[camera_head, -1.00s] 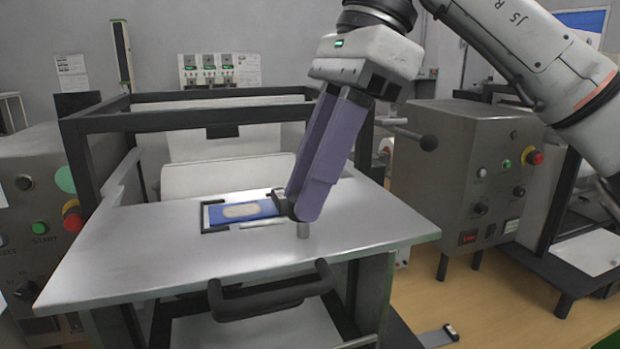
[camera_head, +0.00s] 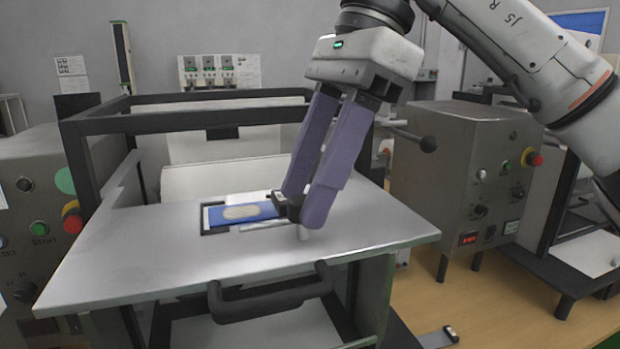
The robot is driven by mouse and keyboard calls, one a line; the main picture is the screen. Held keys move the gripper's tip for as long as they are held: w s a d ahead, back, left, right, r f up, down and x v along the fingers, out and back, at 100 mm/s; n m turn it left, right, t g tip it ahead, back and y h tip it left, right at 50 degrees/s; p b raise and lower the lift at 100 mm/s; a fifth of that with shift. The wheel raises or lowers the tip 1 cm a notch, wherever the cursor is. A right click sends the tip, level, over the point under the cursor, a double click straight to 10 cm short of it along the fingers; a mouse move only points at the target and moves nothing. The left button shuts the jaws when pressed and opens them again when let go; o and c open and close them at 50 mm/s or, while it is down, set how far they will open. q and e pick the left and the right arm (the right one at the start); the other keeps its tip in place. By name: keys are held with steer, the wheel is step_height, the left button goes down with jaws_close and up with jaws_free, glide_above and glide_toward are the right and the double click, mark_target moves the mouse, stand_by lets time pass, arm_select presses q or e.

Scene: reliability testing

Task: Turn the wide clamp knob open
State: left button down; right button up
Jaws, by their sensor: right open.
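My right gripper (camera_head: 303,210) comes down from above with two long purple fingers. The fingers are spread apart, with a gap between them, and their tips are low over the light metal plate. A dark clamp knob part (camera_head: 287,204) shows at the fingertips, at the right end of the blue piece (camera_head: 222,214) with its pale oval. The fingers partly hide the knob, and I cannot tell whether they touch it. My left gripper is not in view.
The metal plate (camera_head: 130,256) has a black front handle (camera_head: 270,302) and a black frame (camera_head: 190,122) behind it. A grey control box (camera_head: 455,180) with a black-knobbed lever stands at the right. Another control panel (camera_head: 30,185) is at the left.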

steer(key=shift+r, duration=0.1)
steer(key=v, duration=1)
stand_by(0.5)
